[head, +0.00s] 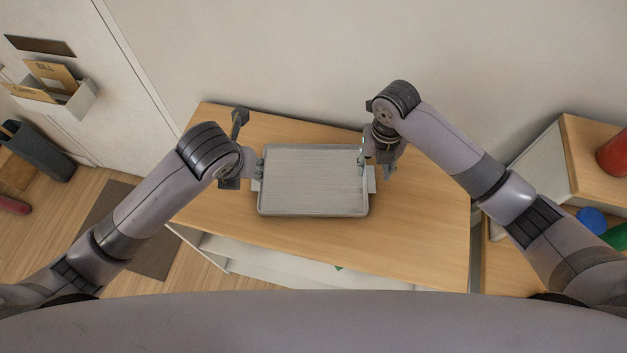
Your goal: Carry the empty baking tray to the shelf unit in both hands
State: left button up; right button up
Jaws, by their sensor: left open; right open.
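The baking tray (312,209) is a grey metal rectangle, empty, lying flat on a wooden table top (420,240). Light handles stick out at its left and right ends. My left gripper (257,170) is open at the tray's left end, by the left handle. My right gripper (366,165) is open at the right end, by the right handle. The wrists partly hide both handles, and I cannot tell whether the fingers touch them. I cannot make out which piece of furniture is the shelf unit.
A wooden-topped cabinet (590,150) at right bears a red container (613,154). Blue (591,219) and green (614,237) objects are below it. A door with a letter holder (62,97) and a dark bin (40,152) are at left. Bare table surrounds the tray.

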notch_tip(320, 180, up, 7)
jog(key=shift+r, duration=0.15)
jog(key=shift+s, duration=0.1)
dwell(0.6)
